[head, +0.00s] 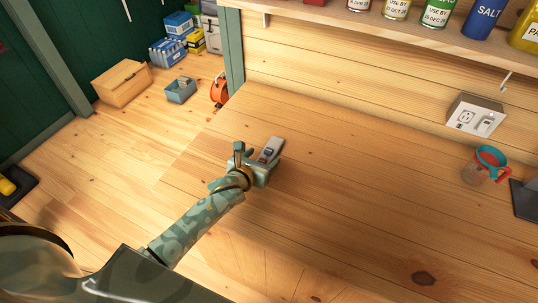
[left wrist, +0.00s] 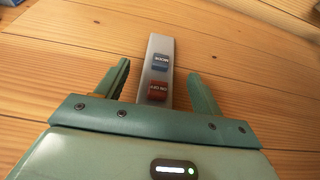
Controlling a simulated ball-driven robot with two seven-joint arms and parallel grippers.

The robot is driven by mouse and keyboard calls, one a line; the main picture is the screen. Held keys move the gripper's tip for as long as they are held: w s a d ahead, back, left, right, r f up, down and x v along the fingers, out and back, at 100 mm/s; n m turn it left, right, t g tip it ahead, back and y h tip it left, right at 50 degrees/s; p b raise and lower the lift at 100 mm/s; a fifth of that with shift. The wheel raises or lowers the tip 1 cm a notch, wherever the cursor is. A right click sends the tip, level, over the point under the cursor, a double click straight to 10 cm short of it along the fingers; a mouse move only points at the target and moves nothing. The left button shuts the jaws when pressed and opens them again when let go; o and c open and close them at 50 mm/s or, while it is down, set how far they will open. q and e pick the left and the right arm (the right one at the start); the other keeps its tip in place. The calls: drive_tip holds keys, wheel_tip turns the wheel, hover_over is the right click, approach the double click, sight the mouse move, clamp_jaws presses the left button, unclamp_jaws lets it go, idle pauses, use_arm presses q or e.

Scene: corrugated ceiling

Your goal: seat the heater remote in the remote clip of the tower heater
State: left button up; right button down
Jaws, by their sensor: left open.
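The heater remote (head: 271,147) is a slim grey bar lying on the wooden worktop. In the left wrist view the remote (left wrist: 158,52) shows a blue MODE button and a red ON/OFF button. My left gripper (head: 257,156) is open at the near end of the remote. In the left wrist view its two fingers (left wrist: 160,76) stand on either side of the remote, with a gap on each side. The remote's near end is hidden behind the gripper body. I cannot make out the tower heater or its clip. My right gripper is not in view.
A glass cup with a red handle and teal rim (head: 487,165) stands at the right, beside a dark flat object (head: 526,198). A wall outlet box (head: 475,116) and a shelf (head: 400,26) with cans are behind. The worktop's middle is clear.

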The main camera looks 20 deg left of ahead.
sight(267, 153)
use_arm(q)
drive_tip(key=b+x, duration=0.1)
drive_tip(key=x, duration=0.3)
drive_tip(key=shift+d+f, duration=0.1)
drive_tip(key=shift+f, duration=0.05)
drive_tip(key=shift+w+f, duration=0.1)
drive_tip(key=shift+w, duration=0.25)
drive_tip(key=shift+s, duration=0.1)
drive_tip(key=shift+c, duration=1.2)
drive_tip(key=c, duration=0.9)
drive_tip(key=shift+c, duration=0.2)
